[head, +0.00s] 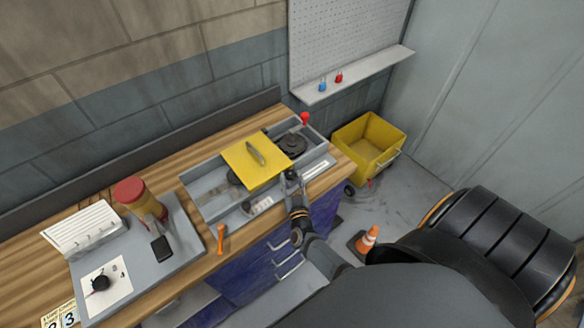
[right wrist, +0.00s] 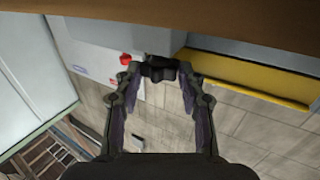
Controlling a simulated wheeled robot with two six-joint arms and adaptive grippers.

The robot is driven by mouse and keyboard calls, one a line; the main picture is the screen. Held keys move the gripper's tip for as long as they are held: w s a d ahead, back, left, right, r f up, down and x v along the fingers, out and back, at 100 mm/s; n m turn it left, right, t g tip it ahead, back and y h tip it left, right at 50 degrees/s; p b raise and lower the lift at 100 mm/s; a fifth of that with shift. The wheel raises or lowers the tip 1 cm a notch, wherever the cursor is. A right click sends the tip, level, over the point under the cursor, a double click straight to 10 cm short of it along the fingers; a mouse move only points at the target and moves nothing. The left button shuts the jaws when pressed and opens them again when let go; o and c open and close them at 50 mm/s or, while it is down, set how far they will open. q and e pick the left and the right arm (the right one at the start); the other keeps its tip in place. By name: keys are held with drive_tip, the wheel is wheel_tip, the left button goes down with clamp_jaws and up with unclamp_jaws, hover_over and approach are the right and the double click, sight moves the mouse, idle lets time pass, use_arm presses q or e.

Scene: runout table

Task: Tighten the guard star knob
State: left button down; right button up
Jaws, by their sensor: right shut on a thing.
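The yellow guard (head: 243,158) lies over the middle of the grey machine on the bench, with a grey handle on top. My right gripper (head: 291,176) is at the guard's front right corner. In the right wrist view my right gripper (right wrist: 159,72) is shut on the black star knob (right wrist: 158,67), with a finger on each side of it. The yellow guard's edge (right wrist: 250,79) runs to the right of the knob there. In the head view the knob is hidden by the gripper. My left gripper is in neither view.
A red button (head: 305,118) stands at the machine's far right, near a dark round part (head: 292,144). An orange-handled tool (head: 220,238) lies at the bench's front edge. A yellow cart (head: 372,158) and a cone (head: 367,239) stand on the floor.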

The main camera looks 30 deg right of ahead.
idle(0.4)
drive_tip(key=o, duration=1.2)
drive_tip(key=v, duration=1.2)
drive_tip(key=shift+d, duration=0.1)
